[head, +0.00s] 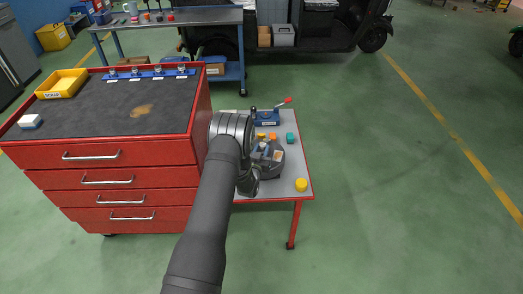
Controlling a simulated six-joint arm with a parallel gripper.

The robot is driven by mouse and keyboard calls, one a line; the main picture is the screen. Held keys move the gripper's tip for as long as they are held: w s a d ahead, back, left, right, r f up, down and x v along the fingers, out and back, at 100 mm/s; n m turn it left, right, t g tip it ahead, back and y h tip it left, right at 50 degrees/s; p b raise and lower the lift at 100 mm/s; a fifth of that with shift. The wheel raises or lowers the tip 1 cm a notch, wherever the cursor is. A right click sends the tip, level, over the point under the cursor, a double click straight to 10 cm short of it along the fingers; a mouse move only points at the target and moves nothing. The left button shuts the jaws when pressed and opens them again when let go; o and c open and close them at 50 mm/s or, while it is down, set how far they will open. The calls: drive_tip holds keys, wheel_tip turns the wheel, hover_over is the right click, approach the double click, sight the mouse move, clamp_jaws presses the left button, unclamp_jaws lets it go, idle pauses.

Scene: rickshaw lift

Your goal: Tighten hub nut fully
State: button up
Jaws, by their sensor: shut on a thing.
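My arm reaches over the small grey-topped side table (291,188). My gripper (264,153) points down at a dark grey hub fixture (269,168) on this table. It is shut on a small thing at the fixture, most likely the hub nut. The wrist and the small size hide the jaws and the nut, so I cannot see how the nut sits on its thread.
A blue stand with a red-tipped lever (268,117), small orange and teal blocks (290,138) and a yellow cylinder (301,185) share the table. The red tool cabinet (120,157) stands close on the left, with a yellow bin (62,84) on top. The floor at right is clear.

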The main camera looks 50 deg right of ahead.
drive_tip(key=o, duration=1)
drive_tip(key=shift+c, duration=0.2)
drive_tip(key=shift+a, duration=0.15)
drive_tip(key=v, duration=1.7)
drive_tip(key=shift+a+f, duration=0.1)
